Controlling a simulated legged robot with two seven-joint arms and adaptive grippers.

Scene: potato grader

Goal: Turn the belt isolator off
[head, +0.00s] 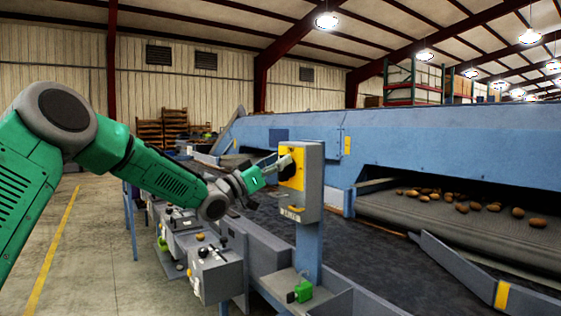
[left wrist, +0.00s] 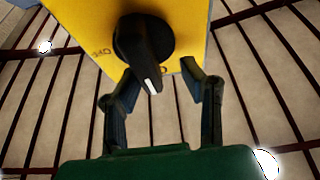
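The belt isolator is a grey box (head: 309,185) with a yellow face plate (head: 294,182) on a blue post. In the left wrist view its yellow plate (left wrist: 80,25) carries a black rotary knob (left wrist: 143,38). The knob's handle has a white mark at its end, pointing down and slightly right in that view, close to a partly hidden letter. Other lettering, perhaps "OFF", is left of the knob. My left gripper (head: 282,165) is at the plate. Its fingers (left wrist: 158,80) are apart, one either side of the handle's end; contact cannot be told. My right gripper is not in view.
A blue grading machine (head: 420,150) fills the right, with potatoes (head: 470,205) on its dark belt. A grey control box (head: 215,275) with a black lever stands left of the post. A small green object (head: 303,291) lies below the isolator. The floor at left is clear.

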